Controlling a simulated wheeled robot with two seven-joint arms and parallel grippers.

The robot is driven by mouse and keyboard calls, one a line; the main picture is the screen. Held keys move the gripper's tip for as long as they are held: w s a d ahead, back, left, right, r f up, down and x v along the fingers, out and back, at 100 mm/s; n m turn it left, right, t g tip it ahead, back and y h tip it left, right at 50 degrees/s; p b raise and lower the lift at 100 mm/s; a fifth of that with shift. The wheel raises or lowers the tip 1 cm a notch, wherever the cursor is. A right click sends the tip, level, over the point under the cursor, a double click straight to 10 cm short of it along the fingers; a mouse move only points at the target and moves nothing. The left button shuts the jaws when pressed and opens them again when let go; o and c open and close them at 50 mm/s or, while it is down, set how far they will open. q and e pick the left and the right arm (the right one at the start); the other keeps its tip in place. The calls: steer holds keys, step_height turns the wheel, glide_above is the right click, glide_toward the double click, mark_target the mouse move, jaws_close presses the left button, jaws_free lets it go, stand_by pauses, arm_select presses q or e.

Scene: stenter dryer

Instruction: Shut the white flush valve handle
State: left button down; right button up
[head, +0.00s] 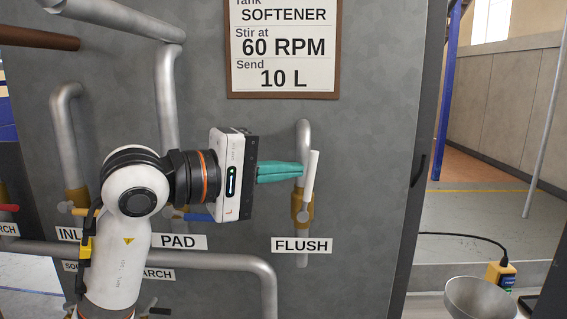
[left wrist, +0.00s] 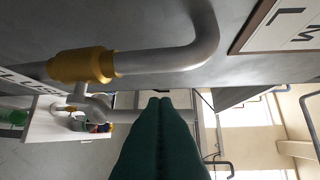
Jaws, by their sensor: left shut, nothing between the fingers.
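The white flush valve handle (head: 312,172) stands nearly upright, leaning slightly right at the top, in front of the brass flush valve (head: 301,210) above the FLUSH label (head: 301,246). My left gripper (head: 302,171) comes in from the left with its teal fingers shut and empty. The tips are at the handle's left side, about mid-height; whether they touch it I cannot tell. The left wrist view shows the fingers (left wrist: 160,101) together, with the brass valve (left wrist: 84,66) to their left. My right gripper is not in view.
The grey panel (head: 365,200) carries several pipes and labelled valves, with a PAD label (head: 178,242) behind my arm. A softener sign (head: 283,48) hangs above. A metal bowl (head: 480,300) and a yellow device (head: 500,273) are at the lower right. The panel right of the flush valve is clear.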

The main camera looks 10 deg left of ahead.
arm_select(q)
steer(key=shift+a, duration=0.1)
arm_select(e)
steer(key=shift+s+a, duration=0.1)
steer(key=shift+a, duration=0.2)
arm_select(q)
steer(key=shift+r, duration=0.1)
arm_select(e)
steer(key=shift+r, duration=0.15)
arm_select(q)
steer(key=shift+d+y, duration=0.25)
steer(key=shift+y, duration=0.05)
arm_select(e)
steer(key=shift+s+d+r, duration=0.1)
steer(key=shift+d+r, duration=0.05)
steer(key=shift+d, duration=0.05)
